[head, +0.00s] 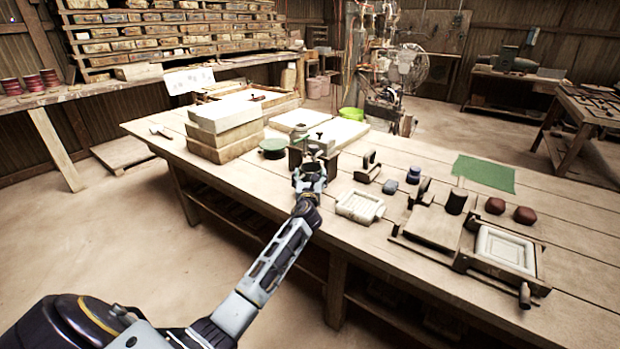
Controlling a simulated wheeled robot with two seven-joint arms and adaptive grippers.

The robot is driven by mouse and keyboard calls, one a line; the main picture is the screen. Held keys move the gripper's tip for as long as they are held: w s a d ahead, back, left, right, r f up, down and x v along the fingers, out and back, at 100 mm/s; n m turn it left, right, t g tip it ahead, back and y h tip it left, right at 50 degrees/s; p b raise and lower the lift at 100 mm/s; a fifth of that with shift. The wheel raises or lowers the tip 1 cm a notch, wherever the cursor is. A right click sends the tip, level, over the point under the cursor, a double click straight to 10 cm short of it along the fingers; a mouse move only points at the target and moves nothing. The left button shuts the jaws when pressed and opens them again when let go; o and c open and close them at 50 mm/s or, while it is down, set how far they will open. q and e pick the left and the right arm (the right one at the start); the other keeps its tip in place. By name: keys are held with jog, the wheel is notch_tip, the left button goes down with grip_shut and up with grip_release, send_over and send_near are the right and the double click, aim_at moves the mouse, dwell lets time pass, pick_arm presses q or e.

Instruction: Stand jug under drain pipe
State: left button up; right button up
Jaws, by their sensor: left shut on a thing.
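My left gripper (310,172) is over the near edge of the bench, left of the middle. It is shut on a dark brown thing (315,150), which is partly hidden by the fingers. I cannot tell whether this is the jug. The tile press (430,228) stands at the right of the bench with a pale framed mould (503,248) and a short cylindrical piece (525,294) at its front corner. I cannot make out the drain pipe for sure. My right gripper is not in view.
A pale ribbed tray (360,206) lies right of my gripper. A dark cylinder (456,201), small blue pots (390,187), red-brown lumps (524,215) and a green cloth (484,173) are further right. Pale blocks (225,130) and a green disc (273,147) are at left.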

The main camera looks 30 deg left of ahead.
pick_arm(q)
jog(key=o, duration=1.5)
jog(key=shift+f, duration=0.1)
jog(key=shift+c, duration=0.2)
jog(key=shift+s, duration=0.1)
jog(key=shift+p+v, duration=0.35)
jog(key=shift+v, duration=0.85)
jog(key=shift+p+v, duration=0.45)
jog(key=shift+v, duration=1.55)
jog(key=shift+p+v, duration=0.4)
jog(key=shift+v, duration=2.1)
jog(key=shift+s+d, duration=0.15)
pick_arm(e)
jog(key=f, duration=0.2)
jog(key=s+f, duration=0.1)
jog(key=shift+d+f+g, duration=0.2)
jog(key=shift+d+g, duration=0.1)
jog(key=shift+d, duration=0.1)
